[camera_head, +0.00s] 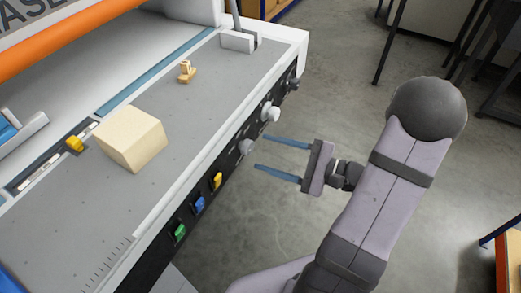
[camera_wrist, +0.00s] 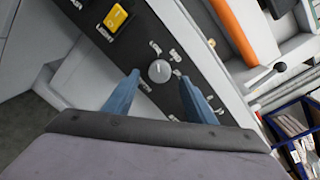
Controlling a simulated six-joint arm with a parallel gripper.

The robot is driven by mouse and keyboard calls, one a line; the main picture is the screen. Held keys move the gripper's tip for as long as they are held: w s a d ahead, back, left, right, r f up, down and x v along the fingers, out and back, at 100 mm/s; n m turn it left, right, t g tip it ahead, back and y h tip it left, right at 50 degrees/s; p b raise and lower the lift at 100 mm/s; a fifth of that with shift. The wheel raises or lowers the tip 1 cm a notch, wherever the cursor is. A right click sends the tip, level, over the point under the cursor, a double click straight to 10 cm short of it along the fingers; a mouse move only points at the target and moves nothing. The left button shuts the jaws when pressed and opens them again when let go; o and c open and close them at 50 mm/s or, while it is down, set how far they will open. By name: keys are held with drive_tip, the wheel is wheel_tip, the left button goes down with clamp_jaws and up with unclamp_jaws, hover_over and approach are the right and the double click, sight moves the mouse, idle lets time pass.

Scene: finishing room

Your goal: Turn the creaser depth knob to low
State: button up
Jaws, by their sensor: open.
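A round grey knob (camera_wrist: 159,71) with a pale pointer mark sits on the black front panel of the machine in the wrist view. My gripper (camera_head: 261,152) is open and empty, in front of the panel and facing this knob. In the wrist view my gripper (camera_wrist: 160,86) has its blue fingers spread to either side of the knob, with the knob just beyond the tips. I cannot tell whether they touch it.
A paler knob (camera_head: 271,111) sits farther along the panel. Yellow (camera_head: 216,181), blue (camera_head: 198,205) and green (camera_head: 179,233) switches line the nearer part. A cream block (camera_head: 131,138) stands on the machine's grey bed. The floor around my arm is open.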

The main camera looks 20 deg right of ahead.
drive_tip(key=shift+v, duration=1.65)
drive_tip(key=s+a+f+n+g, duration=0.5)
drive_tip(key=s+a+n+g, duration=0.15)
drive_tip(key=a+g, duration=0.35)
drive_tip(key=s+d+f+n+g+h, duration=0.2)
drive_tip(key=s+f+n+g+h, duration=0.25)
drive_tip(key=s+n+h, duration=0.35)
drive_tip(key=w+d+r+n+t+h+p, duration=0.1)
drive_tip(key=w+d+r+n+t+h, duration=0.15)
drive_tip(key=w+n+h, duration=0.2)
wheel_tip(320, 180, up, 19)
drive_tip(key=p, duration=2)
drive_tip(key=shift+m, duration=0.3)
